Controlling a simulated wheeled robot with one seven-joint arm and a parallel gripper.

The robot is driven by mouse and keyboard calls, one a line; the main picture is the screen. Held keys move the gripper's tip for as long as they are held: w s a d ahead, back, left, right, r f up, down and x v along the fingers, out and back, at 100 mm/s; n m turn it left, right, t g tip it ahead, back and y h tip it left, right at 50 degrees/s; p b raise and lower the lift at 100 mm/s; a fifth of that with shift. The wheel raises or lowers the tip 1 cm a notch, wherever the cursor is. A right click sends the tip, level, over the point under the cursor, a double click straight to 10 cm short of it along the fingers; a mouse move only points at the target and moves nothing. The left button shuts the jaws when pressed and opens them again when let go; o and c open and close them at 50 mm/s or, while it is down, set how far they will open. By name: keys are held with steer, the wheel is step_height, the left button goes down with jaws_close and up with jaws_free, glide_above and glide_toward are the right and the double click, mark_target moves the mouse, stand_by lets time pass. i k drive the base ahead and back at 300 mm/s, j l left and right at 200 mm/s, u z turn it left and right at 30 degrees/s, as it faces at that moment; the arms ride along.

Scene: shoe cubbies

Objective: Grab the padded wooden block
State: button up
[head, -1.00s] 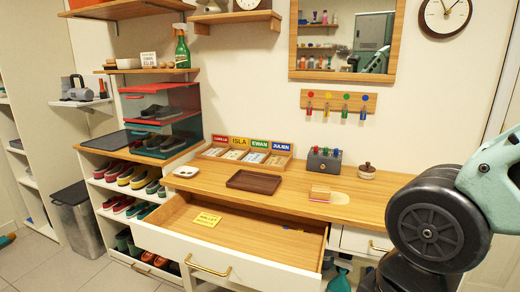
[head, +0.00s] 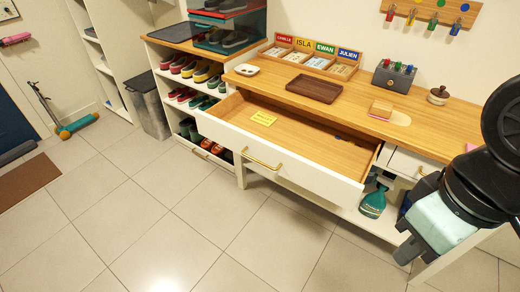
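The padded wooden block (head: 381,108) is a small light-brown block on the wooden desk top, right of the dark brown tray. A thin pale pink layer shows along its lower edge. A pale rounded patch lies on the desk just right of it. The end of my arm, with dark parts where my gripper (head: 408,240) seems to be, is at the lower right, in front of the desk and apart from the block. Its fingers cannot be made out clearly, and nothing is seen held.
The open drawer (head: 260,157) juts out below the desk top, with a yellow note (head: 263,118) inside. A brown tray (head: 314,89), a grey box with coloured knobs (head: 393,77) and a small lidded pot (head: 438,96) stand near the block. The floor (head: 150,235) in front is clear.

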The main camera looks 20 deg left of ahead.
mark_target(380, 109)
steer(key=i+j+z, duration=0.35)
steer(key=i, duration=0.3)
steer(key=i+j+z, duration=0.35)
steer(key=i, duration=0.25)
steer(key=j, duration=0.1)
